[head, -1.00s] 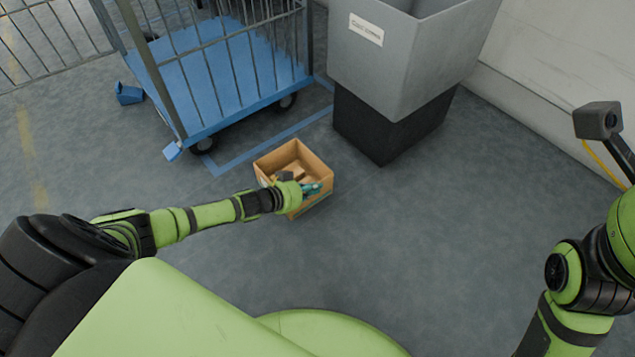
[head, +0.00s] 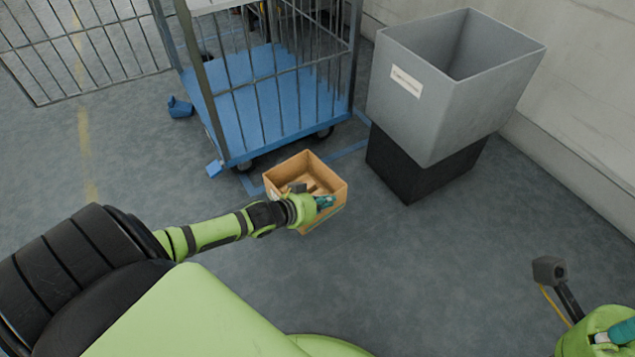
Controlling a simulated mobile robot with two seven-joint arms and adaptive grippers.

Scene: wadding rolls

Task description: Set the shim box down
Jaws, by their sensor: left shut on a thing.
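The shim box (head: 326,173) is an open-topped tan carton with several wooden-looking pieces inside, in the middle of the head view. My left gripper (head: 322,203) is shut on its near wall, with teal fingers at the rim. The gripper hides part of that wall. The box appears upright, but I cannot tell whether its bottom touches the floor. My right gripper (head: 615,332) shows only in part at the lower right corner, with teal and pale parts, away from the box; its jaws are unclear.
A blue-decked wire cage cart (head: 250,95) stands behind the box. A grey bin (head: 440,105) on a black base stands behind it to the right. Blue tape (head: 350,150) marks the floor.

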